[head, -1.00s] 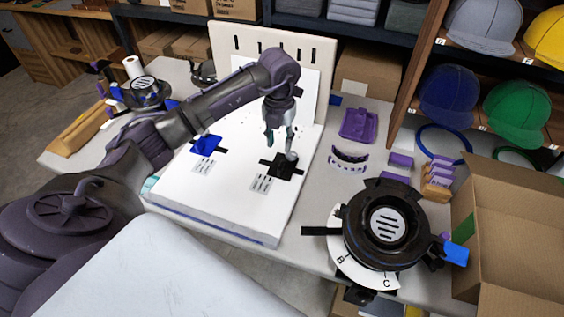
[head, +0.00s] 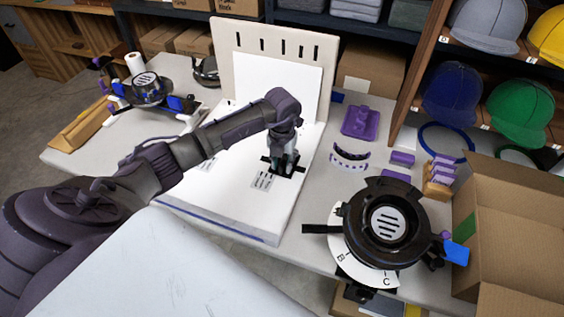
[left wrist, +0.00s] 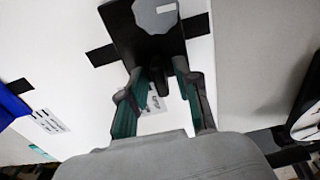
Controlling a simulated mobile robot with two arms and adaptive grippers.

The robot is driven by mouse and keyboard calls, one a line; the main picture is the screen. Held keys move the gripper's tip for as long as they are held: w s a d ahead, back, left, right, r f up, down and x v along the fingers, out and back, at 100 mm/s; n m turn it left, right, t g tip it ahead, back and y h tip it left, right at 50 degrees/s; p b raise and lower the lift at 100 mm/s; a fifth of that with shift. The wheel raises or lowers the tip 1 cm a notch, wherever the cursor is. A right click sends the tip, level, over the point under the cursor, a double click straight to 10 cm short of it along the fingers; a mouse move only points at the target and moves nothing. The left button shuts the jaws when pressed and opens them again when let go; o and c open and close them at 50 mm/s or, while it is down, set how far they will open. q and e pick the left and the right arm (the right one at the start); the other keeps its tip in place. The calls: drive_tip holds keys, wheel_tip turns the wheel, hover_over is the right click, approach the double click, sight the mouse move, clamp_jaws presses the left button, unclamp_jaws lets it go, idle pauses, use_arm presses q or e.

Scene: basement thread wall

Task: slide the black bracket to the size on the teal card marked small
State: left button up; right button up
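The black bracket (head: 281,170) lies on the white board (head: 225,215), across a dark slot, beside a printed label (head: 263,180). In the left wrist view, the bracket (left wrist: 135,40) has a pale grey round top. My left gripper (head: 286,160) is down at the bracket. In the left wrist view, its teal-padded fingers (left wrist: 158,72) stand apart, with a dark upright piece of the bracket between them; no firm grip shows. A small teal patch (left wrist: 37,150) shows low at the left; I cannot tell whether it is the teal card. My right gripper is out of view.
A blue bracket (left wrist: 12,105) stands to the left on the board. A slotted upright panel (head: 290,45) rises at the back. A black round fixture (head: 388,222) with a lettered dial and an open cardboard box (head: 515,235) stand at the right. A purple tray (head: 362,121) lies behind.

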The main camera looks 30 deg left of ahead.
use_arm(q)
clamp_jaws()
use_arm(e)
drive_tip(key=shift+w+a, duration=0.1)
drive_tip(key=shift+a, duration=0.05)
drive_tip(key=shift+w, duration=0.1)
use_arm(q)
drive_tip(key=shift+s+a, duration=0.15)
drive_tip(key=shift+a, duration=0.7)
drive_tip(key=shift+o, duration=1.3)
unclamp_jaws()
drive_tip(key=shift+r, duration=0.15)
wheel_tip(320, 180, up, 12)
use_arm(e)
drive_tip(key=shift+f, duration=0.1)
